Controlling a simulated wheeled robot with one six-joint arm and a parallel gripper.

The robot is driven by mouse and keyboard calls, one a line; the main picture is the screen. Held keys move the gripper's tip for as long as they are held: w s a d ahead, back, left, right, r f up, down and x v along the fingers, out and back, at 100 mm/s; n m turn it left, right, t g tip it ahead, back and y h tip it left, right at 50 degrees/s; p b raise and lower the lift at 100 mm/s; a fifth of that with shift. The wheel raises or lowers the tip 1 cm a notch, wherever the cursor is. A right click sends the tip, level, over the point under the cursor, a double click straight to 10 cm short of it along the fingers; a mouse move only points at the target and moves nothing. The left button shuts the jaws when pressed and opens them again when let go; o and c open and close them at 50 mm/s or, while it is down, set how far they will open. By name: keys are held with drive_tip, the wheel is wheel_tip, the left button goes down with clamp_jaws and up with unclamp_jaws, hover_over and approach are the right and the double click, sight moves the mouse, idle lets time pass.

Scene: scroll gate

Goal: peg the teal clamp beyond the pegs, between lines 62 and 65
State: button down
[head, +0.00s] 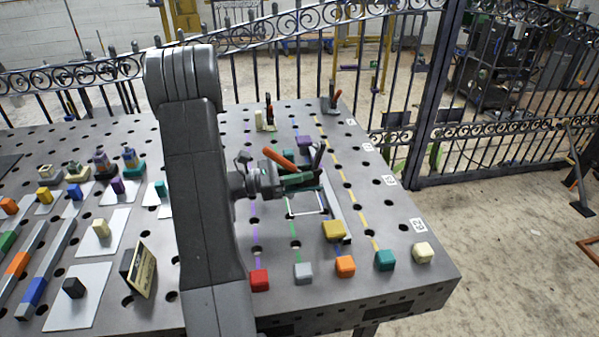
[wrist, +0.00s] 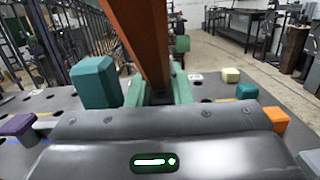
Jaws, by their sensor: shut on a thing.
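My gripper (head: 283,186) is shut on a clamp (head: 300,181) with a green-teal body and an orange-red handle (head: 278,158). It holds the clamp over the right part of the holed table, above a white square outline (head: 306,212). In the wrist view the clamp's teal body (wrist: 182,88) and long orange-brown handle (wrist: 138,38) rise beyond my gripper's housing; the fingertips are hidden. Coloured lines run along the table, among them a yellow line (head: 352,190), a green line (head: 293,228) and a purple line (head: 255,222). White number labels (head: 389,180) sit along the right edge; their numbers are too small to read.
Blocks stand along the near edge, including red (head: 259,280), orange (head: 345,266) and cream (head: 423,252). A yellow block (head: 333,230) stands by a grey bar (head: 336,208). A purple block (head: 304,140) lies beyond my gripper.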

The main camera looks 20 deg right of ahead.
drive_tip(key=shift+f+b, duration=2.25)
drive_tip(key=shift+f, duration=0.75)
drive_tip(key=shift+a+f+b, duration=0.15)
drive_tip(key=shift+f+b, duration=0.3)
drive_tip(key=shift+f, duration=0.2)
